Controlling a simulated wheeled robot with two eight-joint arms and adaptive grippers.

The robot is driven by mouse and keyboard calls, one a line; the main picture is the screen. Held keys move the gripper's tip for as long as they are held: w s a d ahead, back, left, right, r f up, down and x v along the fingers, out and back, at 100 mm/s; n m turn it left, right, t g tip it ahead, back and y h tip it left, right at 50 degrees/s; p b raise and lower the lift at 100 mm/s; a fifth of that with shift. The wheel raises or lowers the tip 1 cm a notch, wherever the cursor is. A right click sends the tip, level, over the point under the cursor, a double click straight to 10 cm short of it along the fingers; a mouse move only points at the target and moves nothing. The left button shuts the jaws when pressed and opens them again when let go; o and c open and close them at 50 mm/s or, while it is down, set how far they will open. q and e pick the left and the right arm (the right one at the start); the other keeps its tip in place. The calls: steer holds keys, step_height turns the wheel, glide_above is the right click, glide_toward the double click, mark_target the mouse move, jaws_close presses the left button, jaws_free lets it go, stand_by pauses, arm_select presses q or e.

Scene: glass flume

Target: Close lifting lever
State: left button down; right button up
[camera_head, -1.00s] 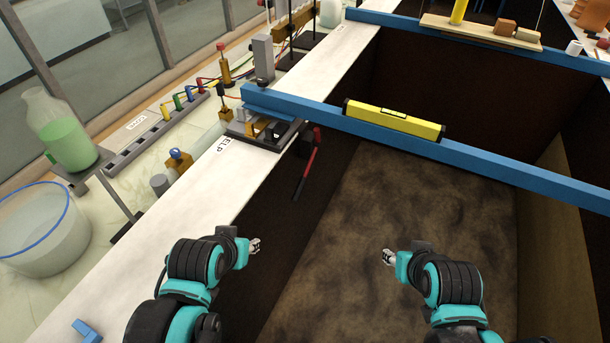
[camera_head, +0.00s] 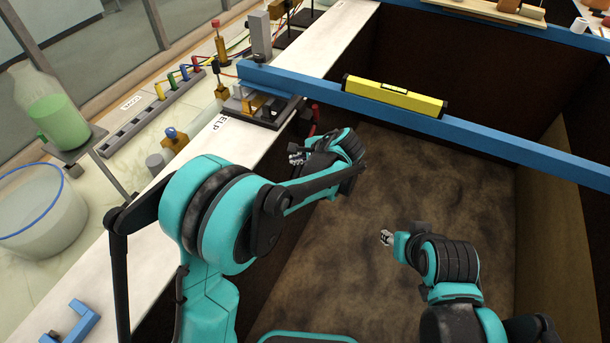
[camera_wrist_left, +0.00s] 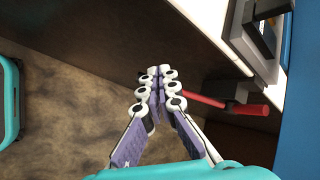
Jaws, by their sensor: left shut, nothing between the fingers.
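The red lever (camera_head: 315,117) hangs at the flume-side end of the black and brass lifting mechanism (camera_head: 262,107). Most of it is hidden behind my left arm in the head view. In the left wrist view the red lever (camera_wrist_left: 240,107) lies just right of the fingers, below the mechanism's dark base (camera_wrist_left: 250,35). My left gripper (camera_head: 297,157) is shut and empty beside the lever; its fingers meet in the left wrist view (camera_wrist_left: 157,78). I cannot tell whether they touch the lever. My right gripper (camera_head: 387,238) is over the flume, apart from everything; its finger state is unclear.
A blue beam (camera_head: 500,149) crosses the flume and carries a yellow level (camera_head: 395,96). The white ledge (camera_head: 200,150) runs along the flume's left side. A green-filled bottle (camera_head: 47,108) and a clear tub (camera_head: 40,210) stand at left. The flume interior near my right gripper is clear.

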arm_select(q)
steer(key=w+d+f+m+t+y, duration=0.1)
steer(key=w+d+f+m+y, duration=0.15)
steer(key=d+f, duration=0.35)
steer(key=w+d+f+m+t+y, duration=0.1)
steer(key=d+f+m, duration=0.25)
steer(key=f, duration=0.55)
steer(key=w+a+f+n+b, duration=0.1)
steer(key=w+a+f+b, duration=0.3)
steer(key=w+a+f, duration=0.15)
steer(key=shift+s+a+r+b, duration=0.2)
steer(key=shift+s+a+r, duration=0.15)
steer(key=shift+r, duration=0.45)
steer(key=shift+s+a+r+b, duration=0.25)
steer(key=shift+a+r, duration=0.15)
steer(key=shift+r, duration=0.35)
steer(key=shift+s+a+r+b, duration=0.2)
steer(key=shift+s+a+r, duration=0.15)
steer(key=shift+r, duration=0.45)
steer(key=shift+r, duration=0.1)
